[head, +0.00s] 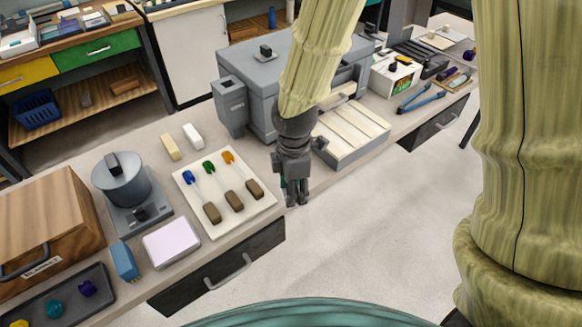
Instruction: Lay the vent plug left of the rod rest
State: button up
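My gripper (297,197) points down at the front edge of the bench, between a white board and a slatted pale board; its fingers look close together, but I cannot tell whether they are open or shut. A small dark knob on a plate (265,52) sits on top of the grey kiln-like box and looks like the vent plug. The slatted pale board (352,133) in front of that box may be the rod rest; I cannot tell for sure. A bit of green shows beside my gripper, partly hidden by it.
The grey box (285,75) stands behind my arm. The white board (245,212) carries blue, green and orange pieces with brown blocks. A round grey pot (122,187), a wooden box (45,225) and a lilac pad (171,242) stand at left. Blue-handled pliers (420,101) lie at right.

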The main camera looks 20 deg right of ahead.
jog(key=w+d+p, duration=0.1)
jog(key=w, duration=0.4)
jog(key=w+d+f+p, duration=0.1)
jog(key=w+p, duration=0.1)
jog(key=w, duration=0.3)
jog(key=w+d+p, duration=0.1)
jog(key=w+d, duration=0.1)
jog(key=w, duration=0.3)
jog(key=shift+w+d+f+p, duration=0.1)
jog(key=shift+w+f+p, duration=0.05)
jog(key=shift+f+p, duration=0.95)
jog(key=shift+f, duration=0.9)
jog(key=o, duration=0.6)
jog(key=shift+f, duration=0.15)
jog(key=o, duration=0.4)
jog(key=shift+o, duration=0.2)
notch_tip(320, 180, up, 12)
jog(key=b, duration=0.3)
jog(key=shift+r, duration=0.2)
